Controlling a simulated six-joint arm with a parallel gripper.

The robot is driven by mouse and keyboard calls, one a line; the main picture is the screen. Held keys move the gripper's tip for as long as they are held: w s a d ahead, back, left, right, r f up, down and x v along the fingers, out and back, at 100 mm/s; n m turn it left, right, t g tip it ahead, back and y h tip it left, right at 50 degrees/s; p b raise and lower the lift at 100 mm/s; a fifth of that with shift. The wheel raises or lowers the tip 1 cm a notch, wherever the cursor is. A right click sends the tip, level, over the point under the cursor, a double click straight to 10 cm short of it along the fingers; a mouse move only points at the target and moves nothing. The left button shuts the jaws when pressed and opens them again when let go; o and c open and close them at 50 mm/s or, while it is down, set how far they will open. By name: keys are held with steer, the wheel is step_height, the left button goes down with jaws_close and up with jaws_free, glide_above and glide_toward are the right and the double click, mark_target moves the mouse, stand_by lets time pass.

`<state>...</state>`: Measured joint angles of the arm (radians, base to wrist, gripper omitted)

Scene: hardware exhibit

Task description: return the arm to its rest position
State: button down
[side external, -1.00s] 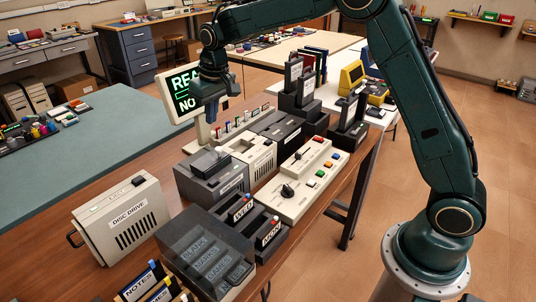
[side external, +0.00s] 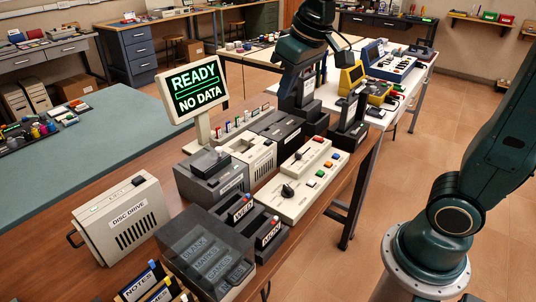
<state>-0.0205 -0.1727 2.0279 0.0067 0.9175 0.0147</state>
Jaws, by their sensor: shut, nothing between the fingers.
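My gripper (side external: 298,90) points down in the upper middle of the side view, above or in front of the dark cartridge holders (side external: 308,107); I cannot tell its exact distance from them. It is shut, with nothing seen in it, and its dark fingers partly blend with the cartridges behind. My arm rises from its base at the lower right, leaves the picture at the right edge and comes back in at the top.
A monitor (side external: 195,90) reading READY NO DATA stands on the wooden bench. A disc drive (side external: 118,220), a cream control panel (side external: 300,185), labelled cartridges (side external: 238,211) and a clear-lidded box (side external: 205,250) crowd the bench. A yellow device (side external: 352,77) stands behind on a white table.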

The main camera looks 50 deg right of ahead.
steer(key=s+f, duration=0.1)
steer(key=s, duration=0.7)
steer(key=s+f+t, duration=0.1)
steer(key=s+f, duration=0.1)
steer(key=s, duration=0.6)
steer(key=shift+s+d+f, duration=0.25)
steer(key=shift+s+d, duration=0.05)
steer(key=shift+s, duration=0.1)
